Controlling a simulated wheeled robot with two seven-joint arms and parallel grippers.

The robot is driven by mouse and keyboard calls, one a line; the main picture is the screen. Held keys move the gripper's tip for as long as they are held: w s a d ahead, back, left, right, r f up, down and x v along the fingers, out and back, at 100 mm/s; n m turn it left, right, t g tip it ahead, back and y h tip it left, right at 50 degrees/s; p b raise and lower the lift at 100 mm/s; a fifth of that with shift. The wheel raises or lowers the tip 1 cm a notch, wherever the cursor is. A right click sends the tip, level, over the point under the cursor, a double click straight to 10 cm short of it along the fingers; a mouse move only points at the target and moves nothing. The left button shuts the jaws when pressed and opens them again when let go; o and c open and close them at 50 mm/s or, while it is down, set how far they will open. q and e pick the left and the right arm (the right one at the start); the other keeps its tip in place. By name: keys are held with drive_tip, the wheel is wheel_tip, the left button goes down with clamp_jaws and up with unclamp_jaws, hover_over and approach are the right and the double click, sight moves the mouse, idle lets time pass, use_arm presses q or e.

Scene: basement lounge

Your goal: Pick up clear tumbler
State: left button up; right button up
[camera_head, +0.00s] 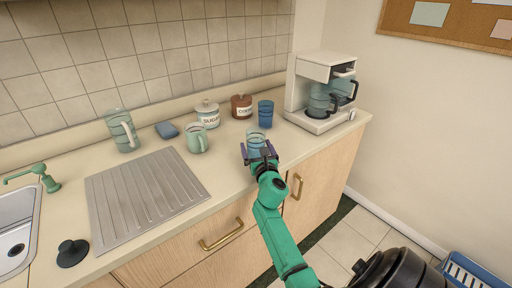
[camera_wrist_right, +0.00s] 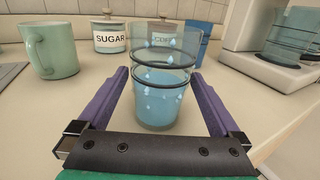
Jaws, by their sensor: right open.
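The clear tumbler (camera_head: 255,138), with dark bands and light blue drop marks, stands upright on the counter near its front edge. In the right wrist view the tumbler (camera_wrist_right: 160,92) is in the middle, just ahead of and partly between the purple fingers. My right gripper (camera_head: 259,153) is open, one finger on each side of the tumbler's near part. In the wrist view the fingers of my right gripper (camera_wrist_right: 162,98) show gaps to the glass on both sides. In the head view the gripper hides the tumbler's lower part. My left gripper is not in view.
A green mug (camera_head: 197,139) stands left of the tumbler, and a blue cup (camera_head: 265,114) behind it. A sugar jar (camera_head: 208,115) and a brown coffee jar (camera_head: 241,107) stand at the back. The coffee maker (camera_head: 318,90) is at right. A ribbed drainboard (camera_head: 145,195) lies left.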

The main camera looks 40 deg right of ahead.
drive_tip(key=shift+w+d+f, duration=0.1)
drive_tip(key=shift+w+d, duration=0.1)
drive_tip(key=shift+w, duration=0.25)
drive_tip(key=shift+s, duration=0.1)
drive_tip(key=c, duration=0.5)
clamp_jaws()
drive_tip(key=shift+r, duration=0.2)
